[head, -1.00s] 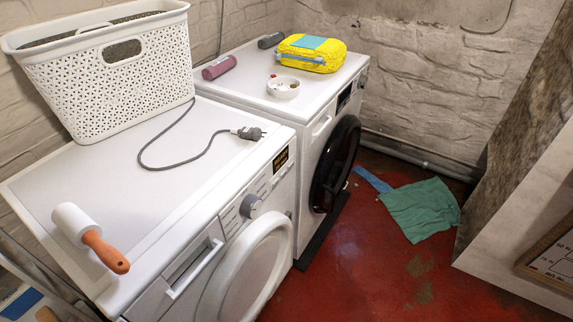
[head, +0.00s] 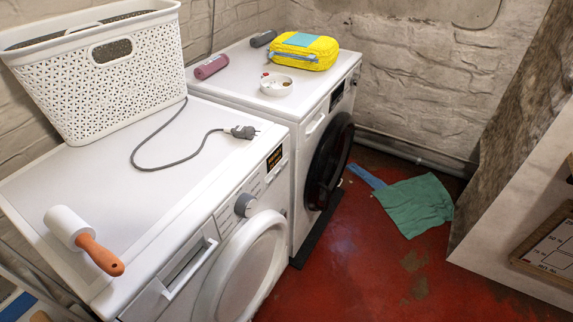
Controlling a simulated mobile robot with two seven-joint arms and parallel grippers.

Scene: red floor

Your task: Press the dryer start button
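Two white front-loading machines stand side by side against the wall. The near machine (head: 110,200) has a white door ring (head: 243,268), a grey knob (head: 245,204) and a small dark display (head: 274,157) on its front panel. The far machine (head: 238,80) has a dark round door (head: 328,162) and a dark display (head: 336,96). I cannot tell from labels which one is the dryer, and no start button can be singled out at this size. Neither of my grippers is in view.
A white basket (head: 105,85), a cable with plug (head: 190,157) and a lint roller (head: 85,240) lie on the near machine. A yellow bag (head: 302,55), a small bowl (head: 276,86) and two rolls sit on the far one. A green cloth (head: 415,205) lies on the open red floor (head: 365,270).

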